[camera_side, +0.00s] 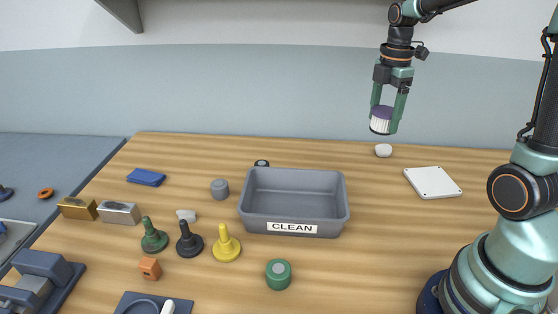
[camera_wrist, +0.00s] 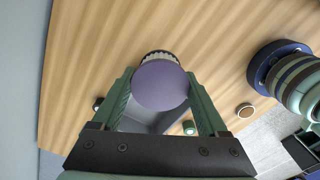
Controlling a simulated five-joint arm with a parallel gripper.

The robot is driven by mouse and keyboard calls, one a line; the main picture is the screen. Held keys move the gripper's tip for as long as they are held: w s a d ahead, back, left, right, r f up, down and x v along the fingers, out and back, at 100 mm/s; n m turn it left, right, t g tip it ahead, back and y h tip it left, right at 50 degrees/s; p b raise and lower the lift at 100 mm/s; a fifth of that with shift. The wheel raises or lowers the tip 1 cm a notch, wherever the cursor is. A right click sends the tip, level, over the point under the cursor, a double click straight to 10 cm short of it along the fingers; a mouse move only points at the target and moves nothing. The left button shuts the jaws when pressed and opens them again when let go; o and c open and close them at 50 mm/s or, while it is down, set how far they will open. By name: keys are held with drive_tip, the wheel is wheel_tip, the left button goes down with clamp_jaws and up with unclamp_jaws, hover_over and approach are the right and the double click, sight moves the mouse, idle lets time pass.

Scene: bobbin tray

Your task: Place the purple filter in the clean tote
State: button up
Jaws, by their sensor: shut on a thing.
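The purple filter (camera_side: 381,120) has a purple cap and a white pleated body. My gripper (camera_side: 384,118) is shut on it and holds it upright, well above the table at the back right. In the wrist view the filter's round purple top (camera_wrist: 161,86) shows between the two green fingers of my gripper (camera_wrist: 160,92). The clean tote (camera_side: 262,224) is a grey open bin with a CLEAN label on its front. It looks empty and stands mid-table, to the left of and below the filter. In the wrist view the tote (camera_wrist: 150,122) is partly hidden behind the filter and fingers.
A white square plate (camera_side: 433,182) and a small white round thing (camera_side: 383,150) lie right of the tote. A green round piece (camera_side: 278,274) stands in front of it. Yellow (camera_side: 227,246), black (camera_side: 189,244) and green (camera_side: 153,238) pawn-shaped pieces and a grey jar (camera_side: 220,189) stand left.

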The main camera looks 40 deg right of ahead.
drive_tip(key=w+a, duration=0.5)
drive_tip(key=a, duration=0.5)
hover_over(293, 211)
drive_tip(key=shift+m, duration=0.5)
wheel_tip(293, 211, down, 15)
drive_tip(key=shift+s+r, duration=0.1)
drive_tip(key=shift+r, duration=0.05)
drive_tip(key=shift+f, duration=2.35)
drive_tip(key=shift+f, duration=0.1)
drive_tip(key=o, duration=1.3)
